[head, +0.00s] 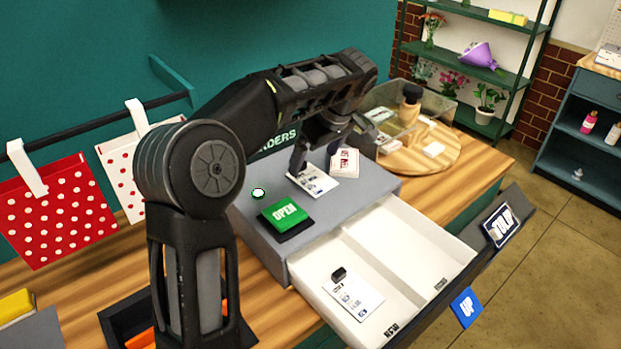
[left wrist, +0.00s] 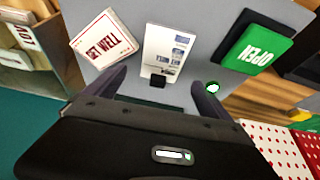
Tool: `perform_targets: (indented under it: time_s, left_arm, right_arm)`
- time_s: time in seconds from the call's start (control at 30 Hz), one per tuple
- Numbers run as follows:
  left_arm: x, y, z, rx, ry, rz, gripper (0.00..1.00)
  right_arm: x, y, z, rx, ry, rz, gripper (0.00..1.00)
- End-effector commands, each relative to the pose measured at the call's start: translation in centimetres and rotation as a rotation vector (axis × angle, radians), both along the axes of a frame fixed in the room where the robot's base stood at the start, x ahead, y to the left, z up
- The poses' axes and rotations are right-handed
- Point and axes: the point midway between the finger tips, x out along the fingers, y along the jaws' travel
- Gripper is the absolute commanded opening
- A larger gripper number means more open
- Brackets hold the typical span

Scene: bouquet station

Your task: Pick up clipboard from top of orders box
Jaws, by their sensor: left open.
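A white clipboard (head: 316,184) with printed blocks lies flat on top of the grey orders box (head: 368,189). It also shows in the left wrist view (left wrist: 168,48), with its black clip at the end nearest my gripper. My left gripper (head: 316,158) is open and empty over the clip end, partly hiding it in the head view. In the left wrist view its two fingers (left wrist: 160,84) stand on either side of the clip, apart from it. A second clipboard (head: 352,296) lies in the box's open white drawer. My right gripper is not in view.
A green OPEN block (head: 286,214) and a small round green-and-white thing (head: 258,193) sit on the box top. A GET WELL card (head: 344,162) lies near the clipboard. A clear case (head: 412,108) stands beyond on a round wooden board (head: 447,151).

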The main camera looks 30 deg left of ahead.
Motion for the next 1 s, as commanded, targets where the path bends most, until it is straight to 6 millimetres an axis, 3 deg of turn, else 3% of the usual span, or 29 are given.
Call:
perform_targets:
  time_s: [0.43,1.0]
  left_arm:
    - [0.3,1.9,-4.5,-0.001,0.002,0.001,0.94]
    - [0.4,2.0,-4.7,0.000,0.000,0.000,0.94]
  right_arm:
    - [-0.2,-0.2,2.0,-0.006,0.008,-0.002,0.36]
    - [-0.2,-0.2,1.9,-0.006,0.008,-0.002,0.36]
